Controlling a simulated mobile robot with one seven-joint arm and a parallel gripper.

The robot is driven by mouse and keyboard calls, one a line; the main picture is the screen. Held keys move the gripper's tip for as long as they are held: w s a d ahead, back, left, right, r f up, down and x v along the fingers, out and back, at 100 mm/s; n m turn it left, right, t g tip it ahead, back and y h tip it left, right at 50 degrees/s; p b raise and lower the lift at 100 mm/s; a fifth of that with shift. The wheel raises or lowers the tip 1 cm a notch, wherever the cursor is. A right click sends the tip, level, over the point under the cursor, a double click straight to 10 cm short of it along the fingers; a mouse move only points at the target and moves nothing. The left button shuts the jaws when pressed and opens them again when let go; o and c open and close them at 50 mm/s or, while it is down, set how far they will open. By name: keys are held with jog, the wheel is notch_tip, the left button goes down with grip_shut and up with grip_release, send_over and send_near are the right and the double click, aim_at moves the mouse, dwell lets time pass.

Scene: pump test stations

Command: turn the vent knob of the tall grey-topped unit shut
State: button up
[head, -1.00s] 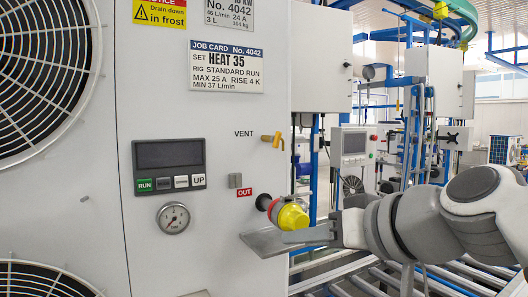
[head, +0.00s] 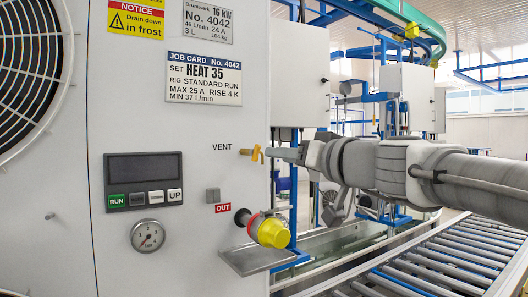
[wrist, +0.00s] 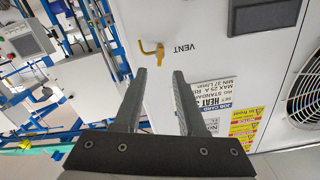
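The vent knob (head: 257,153) is a small brass-yellow tap handle on a short stem beside the printed word VENT, near the right edge of the unit's pale front panel (head: 150,240). Its lever points roughly up and down in the head view. In the wrist view, the vent knob (wrist: 152,49) is ahead of my fingertips, between and beyond them. My gripper (wrist: 159,71) is open and empty, with two dark fingers apart. In the head view, my gripper (head: 280,154) is just right of the knob; contact cannot be told.
A roller conveyor (head: 440,255) and blue frames stand right.

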aim_at(259, 153)
jog(key=p+x, duration=0.1)
jog(key=x, duration=0.7)
jog(key=shift+w+a, duration=0.15)
jog(key=shift+a, duration=0.05)
grip_shut()
